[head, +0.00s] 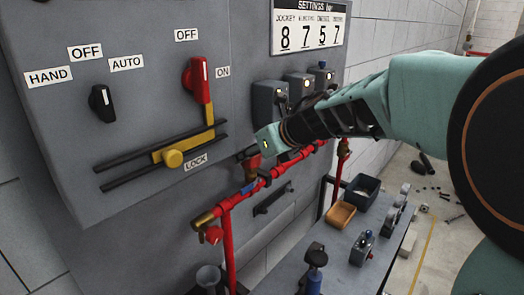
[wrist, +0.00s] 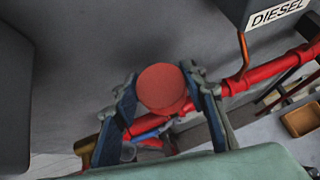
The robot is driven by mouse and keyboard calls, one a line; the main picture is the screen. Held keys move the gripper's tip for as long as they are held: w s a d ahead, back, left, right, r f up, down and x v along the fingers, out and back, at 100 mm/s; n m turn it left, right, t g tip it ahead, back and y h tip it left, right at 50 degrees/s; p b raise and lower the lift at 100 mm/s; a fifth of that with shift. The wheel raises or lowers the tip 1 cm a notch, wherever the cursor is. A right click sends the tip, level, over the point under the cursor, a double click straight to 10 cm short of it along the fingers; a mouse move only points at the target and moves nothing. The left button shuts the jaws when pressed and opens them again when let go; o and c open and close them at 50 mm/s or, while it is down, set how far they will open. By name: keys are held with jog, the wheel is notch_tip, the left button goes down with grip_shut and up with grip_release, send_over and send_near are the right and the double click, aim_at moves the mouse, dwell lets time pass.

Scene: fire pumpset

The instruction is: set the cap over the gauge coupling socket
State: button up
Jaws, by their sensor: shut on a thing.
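My gripper (wrist: 166,100) is shut on a round red cap (wrist: 162,86), with one finger on each side of it in the wrist view. The pipe also shows in the wrist view (wrist: 259,72), running behind and beneath the cap. I cannot make out the gauge coupling socket clearly. The cap and fingers cover part of the pipe, and I cannot tell whether the cap touches anything below it.
The panel carries a red-handled switch (head: 199,85) and a yellow slide lock (head: 173,157). Grey boxes (head: 268,100) sit close behind my wrist. Below right, a bench (head: 318,275) holds an orange tray (head: 341,214), a dark bin (head: 362,190) and small fittings.

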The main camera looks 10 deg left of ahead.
jog(key=shift+f+b, duration=0.4)
jog(key=shift+f, duration=0.1)
dwell(0.4)
jog(key=o, duration=1.3)
jog(key=v, duration=0.7)
jog(key=shift+s+d+r, duration=0.15)
jog(key=shift+r, duration=0.1)
